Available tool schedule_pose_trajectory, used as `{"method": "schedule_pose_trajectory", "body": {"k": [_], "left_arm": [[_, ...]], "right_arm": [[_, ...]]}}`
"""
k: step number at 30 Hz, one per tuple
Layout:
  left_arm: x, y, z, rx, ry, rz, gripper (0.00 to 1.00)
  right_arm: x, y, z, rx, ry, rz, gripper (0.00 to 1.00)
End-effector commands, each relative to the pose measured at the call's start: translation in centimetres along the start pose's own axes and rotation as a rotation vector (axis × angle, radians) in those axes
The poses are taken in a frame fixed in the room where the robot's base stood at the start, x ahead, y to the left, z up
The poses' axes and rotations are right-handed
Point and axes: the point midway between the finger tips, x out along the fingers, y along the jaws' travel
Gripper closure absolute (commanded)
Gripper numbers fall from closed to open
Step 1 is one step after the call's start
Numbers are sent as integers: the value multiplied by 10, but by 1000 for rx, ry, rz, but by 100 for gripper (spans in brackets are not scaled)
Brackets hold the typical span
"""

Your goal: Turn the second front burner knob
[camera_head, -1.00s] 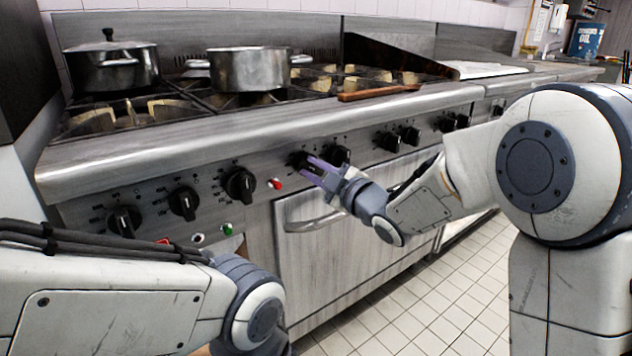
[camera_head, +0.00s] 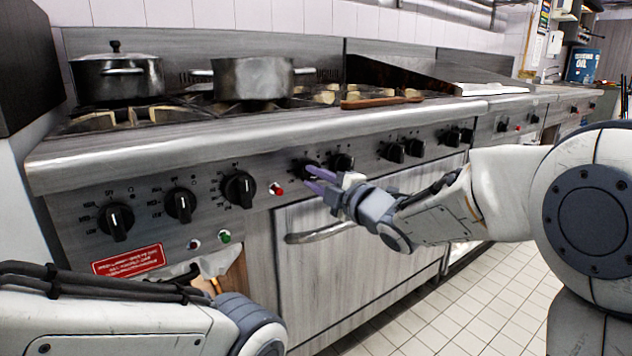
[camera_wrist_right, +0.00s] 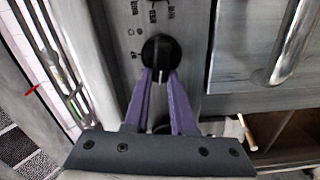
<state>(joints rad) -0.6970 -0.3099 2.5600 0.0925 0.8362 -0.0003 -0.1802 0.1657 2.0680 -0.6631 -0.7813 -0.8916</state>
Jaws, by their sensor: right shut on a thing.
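A row of black burner knobs runs along the stove's front panel. My right gripper (camera_head: 312,178) reaches in from the right, its purple fingers at the black knob (camera_head: 304,165) just right of the red button. In the right wrist view, that knob (camera_wrist_right: 160,50) shows round and dark, and the tips of my right gripper (camera_wrist_right: 160,74) are closed on its near part. To its left, across the red button, are three other knobs, the closest being a large one (camera_head: 238,189). Another knob (camera_head: 342,161) is close on its right. My left gripper is out of view.
A red button (camera_head: 276,189) and a green button (camera_head: 224,236) are on the panel. An oven door handle (camera_head: 320,232) sticks out below my right gripper. Two pots (camera_head: 118,76) (camera_head: 252,77) stand on the stove top. The tiled floor (camera_head: 470,315) at right is clear.

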Motion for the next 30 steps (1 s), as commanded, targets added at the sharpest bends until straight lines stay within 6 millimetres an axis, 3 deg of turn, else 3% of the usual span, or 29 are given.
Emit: {"method": "schedule_pose_trajectory", "body": {"k": [8,9,10,11,22,30], "left_arm": [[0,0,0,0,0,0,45],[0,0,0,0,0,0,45],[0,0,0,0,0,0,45],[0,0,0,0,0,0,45],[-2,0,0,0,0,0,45],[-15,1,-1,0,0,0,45]], "right_arm": [[-1,-1,2,2,-5,-3,100],[-1,-1,2,3,-5,-3,61],[0,-1,2,3,-4,-3,50],[0,-1,1,2,-4,-3,46],[-4,1,0,2,-1,0,46],[-51,3,1,2,-6,-1,46]]}}
